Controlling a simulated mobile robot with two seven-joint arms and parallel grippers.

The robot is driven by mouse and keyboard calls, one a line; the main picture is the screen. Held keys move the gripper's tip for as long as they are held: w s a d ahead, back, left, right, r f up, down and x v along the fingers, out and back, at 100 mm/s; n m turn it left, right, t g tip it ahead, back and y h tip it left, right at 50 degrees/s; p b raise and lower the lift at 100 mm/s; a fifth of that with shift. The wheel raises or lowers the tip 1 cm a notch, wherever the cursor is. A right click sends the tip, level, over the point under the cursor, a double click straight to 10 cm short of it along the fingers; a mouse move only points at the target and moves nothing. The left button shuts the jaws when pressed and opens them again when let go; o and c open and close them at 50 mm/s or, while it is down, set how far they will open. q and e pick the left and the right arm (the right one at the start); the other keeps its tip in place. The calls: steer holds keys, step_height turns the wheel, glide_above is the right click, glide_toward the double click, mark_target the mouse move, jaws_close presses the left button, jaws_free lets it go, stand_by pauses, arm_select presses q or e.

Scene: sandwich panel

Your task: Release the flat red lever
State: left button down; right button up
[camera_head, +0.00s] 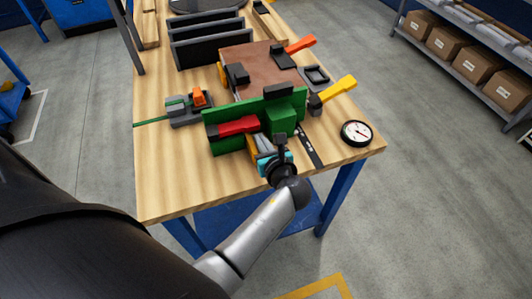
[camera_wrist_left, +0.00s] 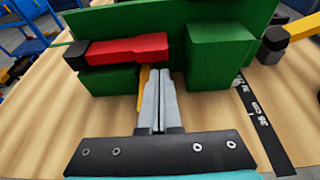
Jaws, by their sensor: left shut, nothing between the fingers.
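The flat red lever (camera_head: 238,127) lies against the front of the upright green panel (camera_head: 262,105). In the left wrist view the lever (camera_wrist_left: 128,48) runs nearly level, with a black block at its left end. Its right end stops short of a green block (camera_wrist_left: 220,58). My left gripper (camera_head: 256,143) is in front of the panel, below the lever's right end. In the left wrist view its fingers (camera_wrist_left: 158,75) are shut and empty, with the tips just below that end. Whether they touch the lever or panel I cannot tell. My right gripper is not in view.
Behind the panel is a brown board (camera_head: 255,63) with an orange-red lever (camera_head: 300,44). A yellow-handled clamp (camera_head: 338,89) and a round gauge (camera_head: 356,132) are at the right. A grey-green clamp (camera_head: 190,107) is left. The table's (camera_head: 165,175) front left is clear.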

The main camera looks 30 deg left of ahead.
mark_target(255, 122)
arm_select(q)
steer(key=shift+b+x, duration=0.55)
steer(key=shift+x, duration=0.8)
step_height(255, 122, up, 5)
steer(key=n+t+h+p, duration=0.1)
steer(key=n+p, duration=0.1)
steer(key=p, duration=0.4)
steer(key=shift+s+a+n, duration=0.15)
steer(key=shift+n, duration=0.25)
steer(key=shift+r+p, duration=0.25)
steer(key=shift+p, duration=0.25)
steer(key=shift+a, duration=0.1)
